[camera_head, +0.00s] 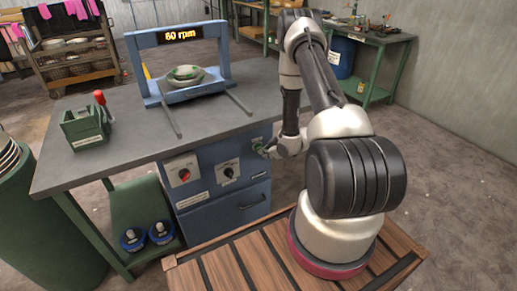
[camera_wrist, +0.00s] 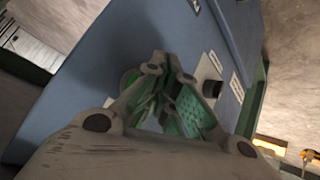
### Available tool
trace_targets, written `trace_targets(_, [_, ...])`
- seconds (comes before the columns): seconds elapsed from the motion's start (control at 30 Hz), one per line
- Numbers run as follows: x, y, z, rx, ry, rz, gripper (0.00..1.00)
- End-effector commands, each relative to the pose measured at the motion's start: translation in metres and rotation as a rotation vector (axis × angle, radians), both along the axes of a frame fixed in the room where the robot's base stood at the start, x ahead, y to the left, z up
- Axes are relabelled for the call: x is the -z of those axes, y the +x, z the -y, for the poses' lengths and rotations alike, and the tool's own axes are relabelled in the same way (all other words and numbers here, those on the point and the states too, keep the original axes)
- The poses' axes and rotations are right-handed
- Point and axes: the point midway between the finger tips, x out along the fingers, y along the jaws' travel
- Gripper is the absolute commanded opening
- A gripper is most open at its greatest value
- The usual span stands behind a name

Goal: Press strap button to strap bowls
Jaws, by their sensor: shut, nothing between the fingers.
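The bowls (camera_head: 185,74) sit stacked in a blue frame (camera_head: 140,65) on the workbench, under a display reading 60 rpm. The blue control cabinet (camera_head: 190,215) below has a red knob (camera_head: 184,175) and a black knob (camera_head: 229,171) on its front. My gripper (camera_head: 262,149) is at the cabinet's upper right, by a green control that it partly hides. In the wrist view my gripper (camera_wrist: 160,68) is shut and empty, its fingers pointing at the blue panel (camera_wrist: 110,50). A dark knob (camera_wrist: 210,88) shows right of the fingers. I cannot tell whether the fingertips touch the green control.
A green box with a red-handled tool (camera_head: 87,122) stands on the bench's left. Two rails (camera_head: 165,115) stick out from the frame over the benchtop. A green barrel (camera_head: 40,220) is at left, blue reels (camera_head: 133,240) on the lower shelf. A wooden platform (camera_head: 215,268) lies in front.

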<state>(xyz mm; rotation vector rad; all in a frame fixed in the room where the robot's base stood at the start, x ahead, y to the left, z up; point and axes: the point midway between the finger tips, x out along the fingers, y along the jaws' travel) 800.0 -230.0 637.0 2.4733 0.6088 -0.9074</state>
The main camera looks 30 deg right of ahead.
Motion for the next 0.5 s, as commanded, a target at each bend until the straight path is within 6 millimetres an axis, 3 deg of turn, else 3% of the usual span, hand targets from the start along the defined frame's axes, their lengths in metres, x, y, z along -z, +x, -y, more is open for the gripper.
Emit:
trace_targets(0.37, [0.0, -0.004, 0.0, 0.0, 0.0, 0.0, 0.0])
trace_targets(0.5, [0.0, -0.015, 0.0, 0.0, 0.0, -0.002, 0.0])
